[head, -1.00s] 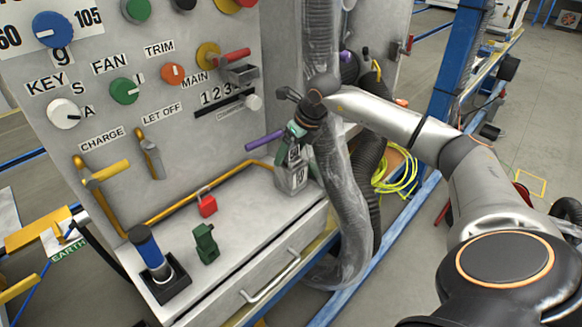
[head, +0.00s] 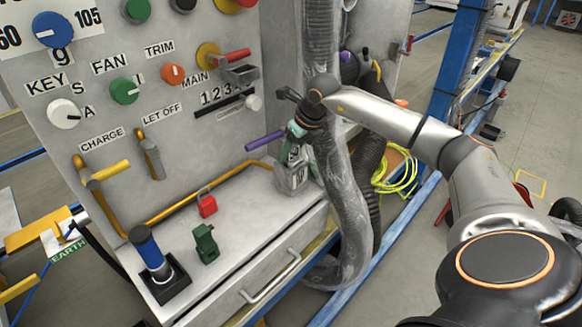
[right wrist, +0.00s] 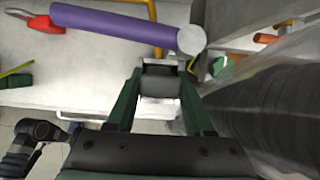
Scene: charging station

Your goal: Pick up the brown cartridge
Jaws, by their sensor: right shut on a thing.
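No brown cartridge can be clearly made out. My right gripper (head: 296,160) is low at the right end of the grey panel's ledge, with its green fingers pointing down. In the right wrist view (right wrist: 160,92) its fingers are closed on a small grey block with a dark top (right wrist: 160,82); what this block is cannot be told. A purple cylinder (head: 264,141) sticks out to the left by the gripper; it lies just beyond the fingertips in the wrist view (right wrist: 125,28). My left gripper is out of view.
The ledge (head: 240,220) carries a red padlock (head: 207,205), a green clip-like part (head: 205,244) and a blue cylinder (head: 146,246) in a black holder. Thick hoses (head: 368,185) hang right of the gripper. A drawer handle (head: 271,277) projects in front.

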